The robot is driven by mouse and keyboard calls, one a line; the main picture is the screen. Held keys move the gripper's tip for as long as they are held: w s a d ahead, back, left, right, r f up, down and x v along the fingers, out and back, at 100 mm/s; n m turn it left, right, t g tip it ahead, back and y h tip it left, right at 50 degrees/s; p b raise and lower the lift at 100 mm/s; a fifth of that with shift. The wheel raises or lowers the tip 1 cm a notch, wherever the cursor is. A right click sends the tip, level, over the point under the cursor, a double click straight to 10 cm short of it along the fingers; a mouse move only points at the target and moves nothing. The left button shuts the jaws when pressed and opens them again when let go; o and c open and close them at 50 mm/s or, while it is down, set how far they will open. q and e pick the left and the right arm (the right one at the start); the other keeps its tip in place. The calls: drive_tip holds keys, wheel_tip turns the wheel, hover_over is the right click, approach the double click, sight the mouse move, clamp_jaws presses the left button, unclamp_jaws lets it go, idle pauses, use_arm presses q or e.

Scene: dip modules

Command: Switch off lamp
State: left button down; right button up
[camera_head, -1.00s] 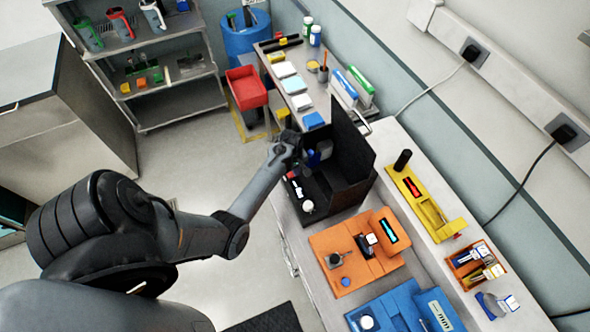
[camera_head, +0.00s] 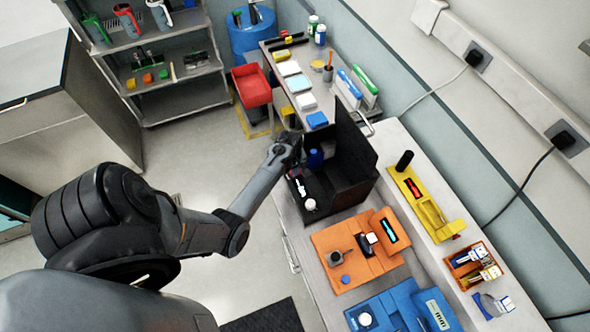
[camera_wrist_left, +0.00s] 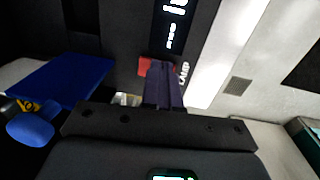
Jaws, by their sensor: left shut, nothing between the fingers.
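The black lamp module (camera_head: 355,165) with tall dark panels stands on the bench. My left gripper (camera_head: 287,158) is over its left side. In the left wrist view, the closed fingertips (camera_wrist_left: 163,88) are at a red switch (camera_wrist_left: 146,65) beside the white "LAMP" label (camera_wrist_left: 184,73). The fingers hide part of the switch, and I cannot tell whether they touch it. A lit white display (camera_wrist_left: 172,25) is above it. The gripper is shut and empty. The right gripper is not in view.
A blue object (camera_wrist_left: 62,82) is close to the left of the gripper in the wrist view. An orange module (camera_head: 330,240), a blue module (camera_head: 385,308) and a yellow module (camera_head: 432,215) stand along the bench. A cart with a red bin (camera_head: 251,86) is behind.

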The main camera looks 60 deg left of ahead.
use_arm(q)
drive_tip(key=shift+w+r+p, duration=0.1)
drive_tip(key=shift+r+p, duration=0.55)
drive_tip(key=shift+r, duration=0.05)
wheel_tip(320, 180, up, 3)
drive_tip(key=p, duration=0.3)
drive_tip(key=shift+w+r+p, duration=0.1)
drive_tip(key=shift+r+p, duration=0.05)
drive_tip(key=shift+p, duration=0.15)
wheel_tip(320, 180, up, 9)
drive_tip(key=w+b, duration=0.1)
drive_tip(key=b, duration=0.1)
drive_tip(key=shift+d, duration=0.1)
